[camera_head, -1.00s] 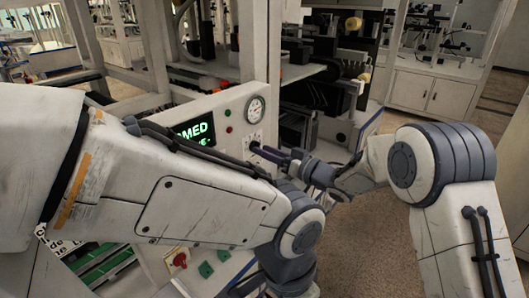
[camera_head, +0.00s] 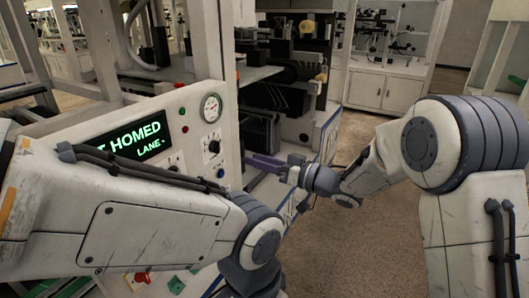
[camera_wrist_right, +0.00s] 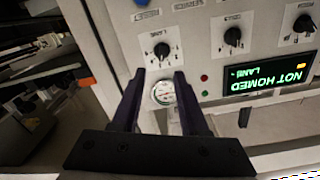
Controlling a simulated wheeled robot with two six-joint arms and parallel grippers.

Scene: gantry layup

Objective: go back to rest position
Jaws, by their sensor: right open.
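My right gripper (camera_head: 262,162), with dark purple fingers, reaches in from the right in the head view. It is to the right of the panel's black knob (camera_head: 213,147), with a gap between them. In the right wrist view the gripper (camera_wrist_right: 160,78) is open and nothing is held between its fingers. The panel shows upside down there, with the gauge (camera_wrist_right: 162,93) seen between the fingers and a knob (camera_wrist_right: 161,49) beyond the tips. My left arm crosses the lower left of the head view; its gripper is out of sight.
The white control panel (camera_head: 182,163) has a green display (camera_head: 130,140) reading "HOMED", partly covered by my left arm. Machine frames stand behind it. A white cabinet (camera_head: 385,87) stands at the back right. Brown floor (camera_head: 330,250) is open between my arms.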

